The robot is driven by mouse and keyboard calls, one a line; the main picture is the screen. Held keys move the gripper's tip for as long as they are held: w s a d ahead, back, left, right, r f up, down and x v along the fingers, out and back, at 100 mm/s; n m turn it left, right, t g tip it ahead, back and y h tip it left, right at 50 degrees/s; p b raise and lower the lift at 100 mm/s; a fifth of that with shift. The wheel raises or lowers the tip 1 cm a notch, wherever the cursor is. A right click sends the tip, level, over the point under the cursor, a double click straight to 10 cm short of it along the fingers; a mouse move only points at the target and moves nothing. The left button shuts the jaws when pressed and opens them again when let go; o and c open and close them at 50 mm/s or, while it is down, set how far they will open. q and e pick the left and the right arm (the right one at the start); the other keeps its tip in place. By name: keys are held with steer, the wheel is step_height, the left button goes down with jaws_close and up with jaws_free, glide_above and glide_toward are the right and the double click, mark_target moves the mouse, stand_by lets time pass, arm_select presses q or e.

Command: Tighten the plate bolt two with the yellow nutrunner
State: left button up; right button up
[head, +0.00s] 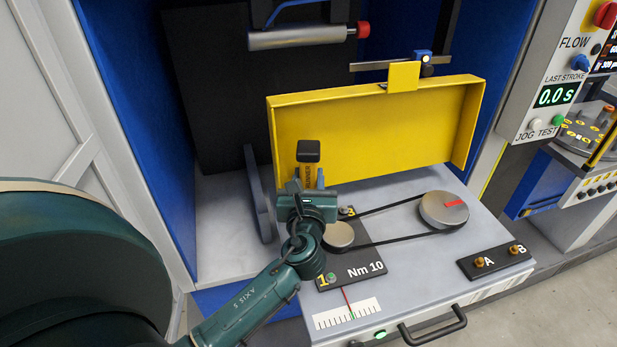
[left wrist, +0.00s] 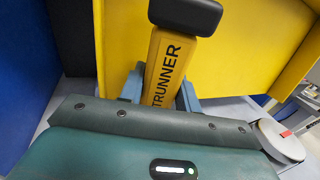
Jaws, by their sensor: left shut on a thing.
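The yellow nutrunner (head: 307,172) with a black top stands roughly upright in my left gripper (head: 308,184). In the left wrist view the two blue-grey fingers of the left gripper (left wrist: 160,95) close on both sides of the nutrunner's yellow body (left wrist: 166,65). The dark plate (head: 366,268), marked "Nm 10", lies on the grey deck, partly behind my left wrist. Bolt one (head: 331,277) shows beside the number 1, and a number 3 shows near the plate's far end. I cannot see bolt two or the nutrunner's lower tip. My right gripper is out of view.
A belt joins a small pulley (head: 339,236) and a large pulley (head: 444,210) right of my gripper. A raised yellow guard (head: 375,128) stands close behind the nutrunner. A dark block (head: 495,262) marked A and B lies at the right, and a drawer handle (head: 433,326) in front.

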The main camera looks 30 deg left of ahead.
mark_target(308, 162)
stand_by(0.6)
arm_select(q)
steer(key=shift+p, duration=0.3)
steer(key=shift+f, duration=0.15)
stand_by(0.4)
steer(key=shift+f, duration=0.15)
steer(key=shift+r+p, duration=0.8)
steer(key=shift+r, duration=2.35)
